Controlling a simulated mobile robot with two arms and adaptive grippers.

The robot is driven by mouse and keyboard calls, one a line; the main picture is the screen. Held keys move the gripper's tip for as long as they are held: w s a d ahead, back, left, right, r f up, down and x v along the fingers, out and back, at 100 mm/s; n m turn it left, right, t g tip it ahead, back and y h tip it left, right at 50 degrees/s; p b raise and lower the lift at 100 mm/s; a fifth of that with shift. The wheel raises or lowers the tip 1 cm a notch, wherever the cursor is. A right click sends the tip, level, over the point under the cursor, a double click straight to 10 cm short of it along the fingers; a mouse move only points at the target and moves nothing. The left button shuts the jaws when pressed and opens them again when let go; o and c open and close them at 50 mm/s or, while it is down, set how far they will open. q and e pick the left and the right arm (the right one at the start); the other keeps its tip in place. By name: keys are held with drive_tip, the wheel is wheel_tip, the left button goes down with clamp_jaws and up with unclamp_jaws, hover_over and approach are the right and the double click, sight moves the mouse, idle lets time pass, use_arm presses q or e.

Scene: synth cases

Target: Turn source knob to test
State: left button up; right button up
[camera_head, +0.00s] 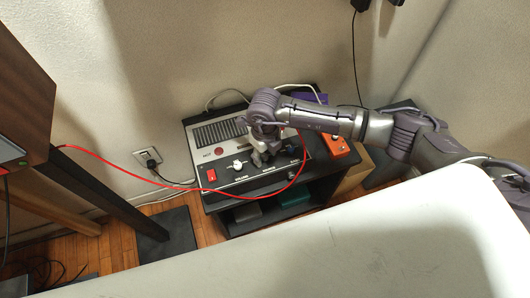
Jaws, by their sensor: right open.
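A control panel device (224,187) sits on a low dark stand against the wall. It has a red switch (211,174), a white knob (238,165) and a dark blue knob (292,150) along its front. My right gripper (262,160) points down over the panel between these two knobs, with its fingers apart. It covers the part of the panel beneath it, so I cannot see whether it touches a knob there. The lettering is too small to tell which knob is the source or where it points. My left gripper is not in view.
A red cable (118,169) loops from the wooden cabinet (25,95) across the panel's front. An orange box (335,146) stands right of the panel. A large white surface (330,250) fills the foreground. A wall outlet (147,156) holds a black plug.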

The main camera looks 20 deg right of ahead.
clamp_jaws()
idle(0.3)
